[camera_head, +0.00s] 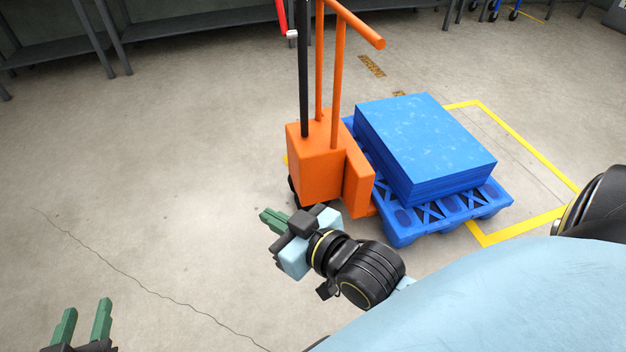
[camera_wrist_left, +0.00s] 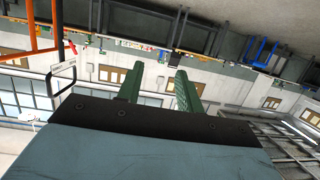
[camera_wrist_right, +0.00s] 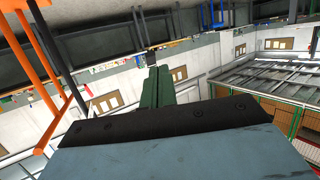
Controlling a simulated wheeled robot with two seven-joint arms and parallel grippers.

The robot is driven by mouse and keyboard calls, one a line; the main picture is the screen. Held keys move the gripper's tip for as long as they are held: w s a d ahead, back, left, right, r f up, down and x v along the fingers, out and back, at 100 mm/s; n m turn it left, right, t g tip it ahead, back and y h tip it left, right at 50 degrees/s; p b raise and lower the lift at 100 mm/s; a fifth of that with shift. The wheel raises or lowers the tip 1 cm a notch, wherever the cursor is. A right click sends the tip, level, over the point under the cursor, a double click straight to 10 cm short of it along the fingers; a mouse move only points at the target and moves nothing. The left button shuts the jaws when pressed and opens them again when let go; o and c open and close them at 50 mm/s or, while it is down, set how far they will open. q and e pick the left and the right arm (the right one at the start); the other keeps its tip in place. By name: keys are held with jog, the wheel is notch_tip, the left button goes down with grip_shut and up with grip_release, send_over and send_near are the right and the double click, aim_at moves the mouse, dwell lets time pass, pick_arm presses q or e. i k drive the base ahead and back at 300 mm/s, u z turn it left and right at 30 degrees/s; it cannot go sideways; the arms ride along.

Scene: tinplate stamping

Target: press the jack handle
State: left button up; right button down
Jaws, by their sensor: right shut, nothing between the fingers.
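The orange pallet jack (camera_head: 317,165) stands in the middle of the head view. A black lever rod (camera_head: 303,70) rises from its body, with a red part (camera_head: 281,14) at its top, cut off by the frame edge. An orange frame with a bar (camera_head: 358,25) stands beside it. My right gripper (camera_head: 268,218) is shut and empty, in front of the jack's lower left side and apart from the rod. Its green fingers (camera_wrist_right: 157,85) are together in the right wrist view. My left gripper (camera_head: 84,320) is open and empty at the bottom left, far from the jack.
A blue pallet (camera_head: 400,235) carrying a stack of blue sheets (camera_head: 430,140) sits right of the jack. Yellow floor lines (camera_head: 530,155) surround it. Grey shelving (camera_head: 60,50) runs along the back. The floor at left is clear.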

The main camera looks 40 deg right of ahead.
aim_at(301, 5)
jog(key=u, duration=2)
jog(key=k, duration=1.3)
jog(key=z, duration=2.05)
